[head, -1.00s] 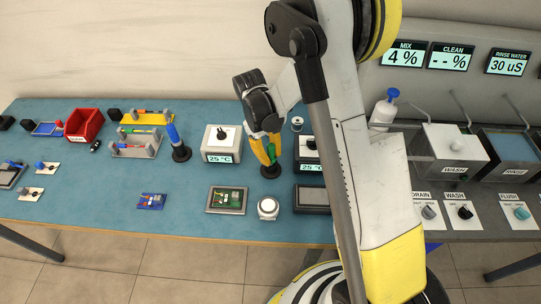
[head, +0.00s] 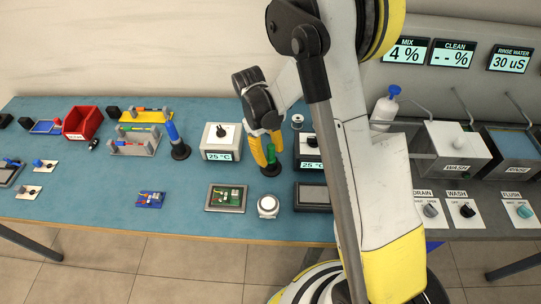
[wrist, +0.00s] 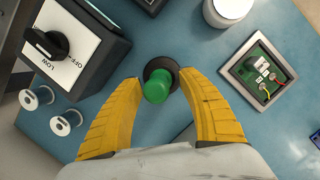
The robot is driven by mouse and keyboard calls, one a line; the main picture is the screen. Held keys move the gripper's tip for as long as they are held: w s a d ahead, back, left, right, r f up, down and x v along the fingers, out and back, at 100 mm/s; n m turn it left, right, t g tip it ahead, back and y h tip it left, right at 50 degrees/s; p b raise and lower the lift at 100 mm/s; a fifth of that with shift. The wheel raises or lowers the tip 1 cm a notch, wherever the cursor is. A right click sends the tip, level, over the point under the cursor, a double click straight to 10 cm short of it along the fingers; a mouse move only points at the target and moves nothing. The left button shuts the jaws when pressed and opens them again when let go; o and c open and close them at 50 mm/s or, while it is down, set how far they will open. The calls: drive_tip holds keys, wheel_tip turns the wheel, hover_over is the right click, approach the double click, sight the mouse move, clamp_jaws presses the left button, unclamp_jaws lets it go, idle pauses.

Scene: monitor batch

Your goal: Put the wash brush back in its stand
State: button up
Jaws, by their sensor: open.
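A green-handled tool (head: 271,155), which looks like the brush, stands upright in a round black stand (head: 270,171) on the blue table. The wrist view shows its green top (wrist: 157,88) from above, with the black stand (wrist: 160,67) under it. My gripper (wrist: 160,79) is open, with one yellow finger on each side of the green handle and a gap on both sides. In the head view my gripper (head: 265,146) is over and around the handle's upper part. Bristles are hidden.
A blue-handled tool (head: 172,131) stands in another black stand to the left. A white-topped box with a dial (head: 222,138), a green circuit board (head: 227,197) and a round white-topped item (head: 268,206) are close by. The wash tank (head: 457,147) is at the right.

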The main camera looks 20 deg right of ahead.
drive_tip(key=v, duration=1.2)
drive_tip(key=s+d+r+m+t, duration=0.1)
drive_tip(key=s+r+t, duration=0.3)
drive_tip(key=s, duration=0.5)
drive_tip(key=s+d+r+m+t+y, duration=0.1)
drive_tip(key=s+r+m+t, duration=0.3)
drive_tip(key=s+r, duration=0.3)
drive_tip(key=shift+s+m+t+y, duration=0.3)
drive_tip(key=shift+s+t, duration=0.5)
drive_tip(key=shift+s, duration=0.1)
